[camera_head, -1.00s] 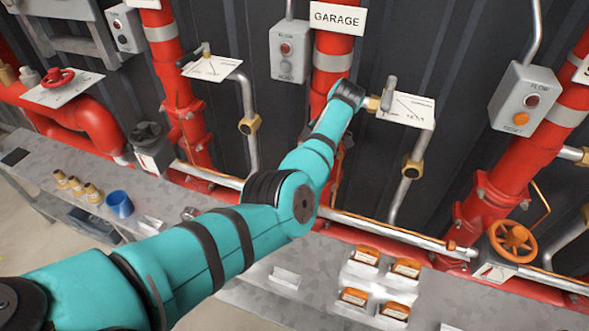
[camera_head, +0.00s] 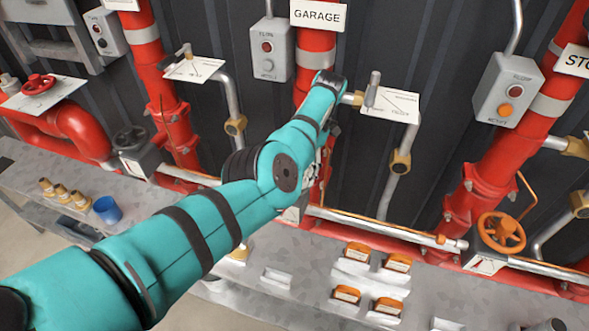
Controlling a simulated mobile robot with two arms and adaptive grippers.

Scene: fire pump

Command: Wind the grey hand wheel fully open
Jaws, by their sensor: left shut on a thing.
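My left arm reaches across the middle to the red GARAGE pipe (camera_head: 316,53). My left gripper (camera_head: 319,160) is mostly hidden behind its own teal wrist; only small grey parts show beside the pipe. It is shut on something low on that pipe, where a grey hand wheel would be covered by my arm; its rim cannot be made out. A pale valve plate (camera_head: 291,214) peeks out below the forearm. A dark hand wheel (camera_head: 131,137) stands on the valve to the left, and an orange hand wheel (camera_head: 501,232) on the valve to the right. My right gripper is not in view.
A grey metal bench (camera_head: 225,297) runs along the front, with brass fittings (camera_head: 62,194), a blue cup (camera_head: 106,209) and several orange-topped blocks (camera_head: 397,262). A lever valve (camera_head: 372,88) with a white plate sits right of my wrist. A thin rail runs below the pipes.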

